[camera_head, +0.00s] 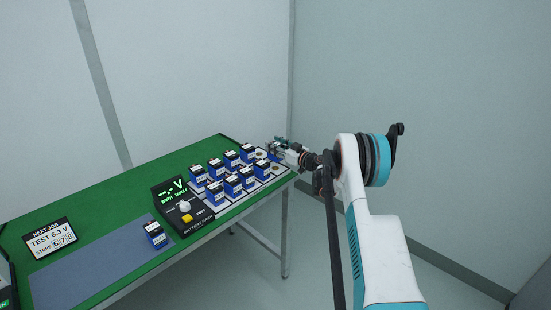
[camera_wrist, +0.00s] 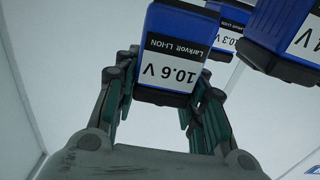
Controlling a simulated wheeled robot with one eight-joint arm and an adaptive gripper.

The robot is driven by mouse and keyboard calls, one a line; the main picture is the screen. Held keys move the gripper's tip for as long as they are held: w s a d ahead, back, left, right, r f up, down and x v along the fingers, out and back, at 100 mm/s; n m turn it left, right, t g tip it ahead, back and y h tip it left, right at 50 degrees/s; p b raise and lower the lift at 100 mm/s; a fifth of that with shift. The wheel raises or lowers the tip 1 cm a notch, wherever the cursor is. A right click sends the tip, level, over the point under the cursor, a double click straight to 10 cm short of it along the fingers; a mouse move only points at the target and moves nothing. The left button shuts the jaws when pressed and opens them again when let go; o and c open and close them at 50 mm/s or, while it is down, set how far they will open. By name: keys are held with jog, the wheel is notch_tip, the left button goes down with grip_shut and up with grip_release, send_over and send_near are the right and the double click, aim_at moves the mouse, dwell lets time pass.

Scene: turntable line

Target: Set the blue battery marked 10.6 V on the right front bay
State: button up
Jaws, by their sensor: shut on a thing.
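The blue battery marked 10.6 V (camera_wrist: 178,50) fills the upper middle of the wrist view, its white label upside down. My gripper (camera_wrist: 160,100) is shut on it, with a finger on each side. In the head view my gripper (camera_head: 276,147) is at the far right end of the bay rack (camera_head: 222,207). The held battery is hard to make out there. Blue batteries stand in two rows on the rack. The rack's right front end (camera_head: 280,169) looks bare, beside the last front-row battery (camera_head: 262,169).
In the wrist view a battery marked 10.3 V (camera_wrist: 229,36) and another battery (camera_wrist: 290,40) are close on the right. A tester (camera_head: 182,207) stands left of the rack. One battery (camera_head: 155,234) stands on the grey mat (camera_head: 90,270). A sign (camera_head: 52,238) stands left.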

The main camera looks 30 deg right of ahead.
jog(key=shift+f+b, duration=0.65)
jog(key=shift+f, duration=1.55)
jog(key=shift+f, duration=0.15)
jog(key=o, duration=1.3)
jog(key=shift+s+r, duration=0.1)
jog(key=shift+r, duration=0.1)
jog(key=p+v, duration=0.3)
jog(key=v, duration=0.8)
jog(key=shift+s+d, duration=0.1)
jog(key=shift+s, duration=0.3)
